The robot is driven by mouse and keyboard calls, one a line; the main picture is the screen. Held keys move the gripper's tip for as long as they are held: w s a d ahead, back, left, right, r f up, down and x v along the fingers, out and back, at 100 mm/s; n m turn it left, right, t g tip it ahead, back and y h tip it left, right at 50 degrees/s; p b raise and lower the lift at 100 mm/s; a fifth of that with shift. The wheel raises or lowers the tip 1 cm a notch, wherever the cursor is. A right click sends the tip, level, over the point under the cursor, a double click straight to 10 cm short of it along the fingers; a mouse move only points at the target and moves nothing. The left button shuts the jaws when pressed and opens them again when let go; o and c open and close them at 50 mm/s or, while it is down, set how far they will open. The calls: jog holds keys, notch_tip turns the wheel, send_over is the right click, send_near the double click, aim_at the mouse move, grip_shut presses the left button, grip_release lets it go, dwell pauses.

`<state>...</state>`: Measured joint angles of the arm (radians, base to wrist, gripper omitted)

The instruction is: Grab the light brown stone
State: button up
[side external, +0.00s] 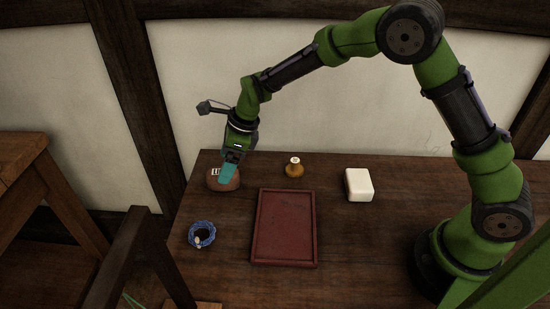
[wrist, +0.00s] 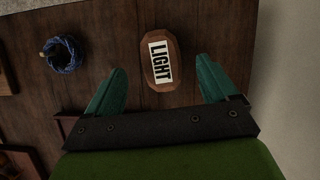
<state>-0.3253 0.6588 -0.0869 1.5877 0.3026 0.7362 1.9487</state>
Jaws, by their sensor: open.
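A reddish-brown, rounded stone (side external: 217,185) lies at the far left of the table, with a white label on top. In the wrist view the stone (wrist: 161,80) shows its label, which reads "LIGHT". My gripper (side external: 228,176) is over the stone, with its teal fingers pointing down. In the wrist view my gripper (wrist: 161,65) is open, with one finger on each side of the stone and visible gaps between. The side view does not show clearly how high the fingertips are. The fingers hide part of the stone there.
A red tray (side external: 255,230) lies mid-table. A blue rope-wrapped ring or pot (side external: 202,228) stands nearer the front left. A small amber bottle (side external: 294,171) and a white block (side external: 359,186) stand to the right. The table's left edge (side external: 178,225) is close to the stone.

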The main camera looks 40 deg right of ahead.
aim_at(212, 175)
jog(key=x, duration=0.5)
jog(key=shift+d+f, duration=0.1)
jog(key=shift+f, duration=0.15)
jog(key=c, duration=1.3)
jog(key=shift+r, duration=0.1)
